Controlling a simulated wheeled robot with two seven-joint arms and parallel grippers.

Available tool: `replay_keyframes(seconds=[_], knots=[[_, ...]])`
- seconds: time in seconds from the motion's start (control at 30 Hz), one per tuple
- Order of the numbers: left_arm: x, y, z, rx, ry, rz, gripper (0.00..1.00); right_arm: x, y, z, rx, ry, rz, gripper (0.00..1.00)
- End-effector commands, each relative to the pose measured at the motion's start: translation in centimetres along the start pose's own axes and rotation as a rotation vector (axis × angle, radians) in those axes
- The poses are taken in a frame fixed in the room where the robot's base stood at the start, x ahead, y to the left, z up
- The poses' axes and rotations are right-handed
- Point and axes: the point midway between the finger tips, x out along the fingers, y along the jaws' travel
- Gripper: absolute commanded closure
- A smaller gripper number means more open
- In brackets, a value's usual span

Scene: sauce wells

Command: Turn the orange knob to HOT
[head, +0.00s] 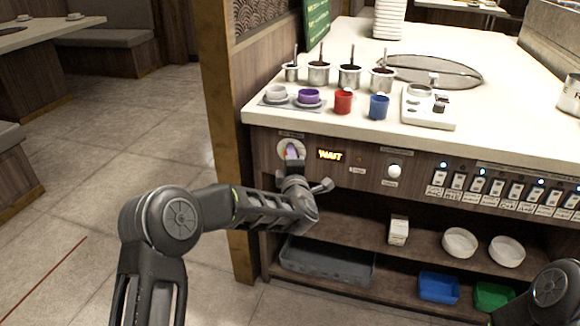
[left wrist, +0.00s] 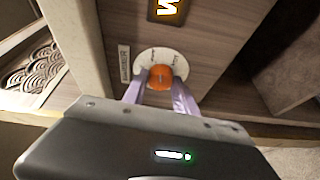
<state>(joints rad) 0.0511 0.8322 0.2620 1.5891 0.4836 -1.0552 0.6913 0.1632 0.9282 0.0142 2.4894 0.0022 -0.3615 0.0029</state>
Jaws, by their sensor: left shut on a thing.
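The orange knob (left wrist: 160,77) sits on a round white dial plate (left wrist: 181,60) on the counter's wooden front. In the left wrist view my left gripper (left wrist: 160,82) has its two pale purple fingers on either side of the knob, shut on it. In the head view the left gripper (head: 292,158) reaches the dial plate (head: 285,145) and hides most of the knob. The markings on the dial are too small to read. My right gripper is not in view; only part of my right arm shows at the bottom right.
A lit display (head: 330,155) beside the dial reads WAIT. A white round knob (head: 394,171) and a row of switches (head: 480,182) are further right. Cups, sauce wells and a white device (head: 428,108) stand on the counter. A lower shelf holds a grey tray (head: 325,262) and bowls.

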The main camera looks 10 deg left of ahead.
Motion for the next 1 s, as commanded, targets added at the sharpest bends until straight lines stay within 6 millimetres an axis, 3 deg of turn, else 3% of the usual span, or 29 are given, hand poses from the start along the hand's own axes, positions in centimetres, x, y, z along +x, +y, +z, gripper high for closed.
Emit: replay_keyframes(seconds=[0.03,0.5,1.0], knots=[[0.0,-0.6,0.1,0.041,0.0,0.018,1.0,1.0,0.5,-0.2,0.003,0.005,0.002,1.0],[0.0,-0.9,0.1,0.442,0.024,0.178,1.0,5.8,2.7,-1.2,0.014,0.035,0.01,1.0],[0.1,-0.7,0.0,0.647,0.036,0.259,1.0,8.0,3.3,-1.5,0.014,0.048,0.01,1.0]])
